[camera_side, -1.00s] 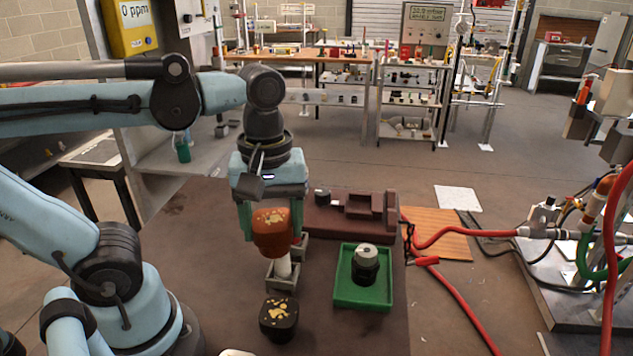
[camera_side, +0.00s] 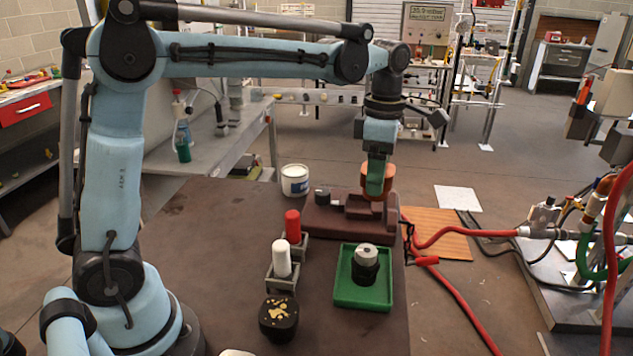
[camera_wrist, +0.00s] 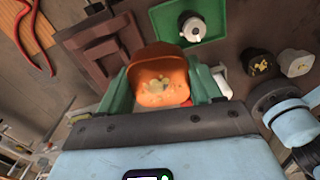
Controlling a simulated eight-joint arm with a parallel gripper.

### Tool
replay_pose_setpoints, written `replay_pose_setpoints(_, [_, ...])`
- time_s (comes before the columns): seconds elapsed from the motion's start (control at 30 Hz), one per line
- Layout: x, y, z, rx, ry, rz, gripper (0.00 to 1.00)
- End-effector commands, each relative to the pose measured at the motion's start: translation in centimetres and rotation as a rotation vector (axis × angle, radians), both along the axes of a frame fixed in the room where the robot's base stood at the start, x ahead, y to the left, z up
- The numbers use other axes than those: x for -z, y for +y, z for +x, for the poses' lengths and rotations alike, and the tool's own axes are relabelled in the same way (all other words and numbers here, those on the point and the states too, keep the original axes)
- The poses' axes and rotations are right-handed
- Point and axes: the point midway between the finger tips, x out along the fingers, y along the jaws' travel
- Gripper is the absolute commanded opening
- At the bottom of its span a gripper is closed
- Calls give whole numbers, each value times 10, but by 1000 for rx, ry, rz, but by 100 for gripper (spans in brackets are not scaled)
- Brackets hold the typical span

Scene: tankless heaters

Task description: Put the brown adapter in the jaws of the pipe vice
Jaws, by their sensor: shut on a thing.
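The brown adapter (camera_side: 391,177) is held between the green fingers of my gripper (camera_side: 378,180). In the wrist view, the adapter (camera_wrist: 158,72) is orange-brown with yellowish patches, and my gripper's fingers (camera_wrist: 160,90) press on both its sides. The pipe vice (camera_side: 322,218) is a dark maroon block with raised jaws, on the brown bench top. My gripper and the adapter are over the right, far part of the vice. The side view does not clearly show the gap between adapter and jaws. The vice (camera_wrist: 95,48) also shows up-left of the adapter in the wrist view.
A green tray (camera_side: 338,296) holding a black and grey part (camera_side: 365,266) is in front of the vice. Red (camera_side: 293,226) and white (camera_side: 281,257) cylinders stand in grey holders to its left. A black part (camera_side: 278,317) and a white tub (camera_side: 295,180) are nearby.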

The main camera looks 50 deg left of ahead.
Motion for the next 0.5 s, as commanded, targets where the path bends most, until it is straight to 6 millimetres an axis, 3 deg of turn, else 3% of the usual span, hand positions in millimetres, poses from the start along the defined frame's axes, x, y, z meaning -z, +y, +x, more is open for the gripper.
replay_pose_setpoints(0.1, [7,2,16,-80,0,0,6])
replay_pose_setpoints(0.3, [14,5,27,-143,0,0,6])
replay_pose_setpoints(0.5, [32,34,38,-152,0,0,6])
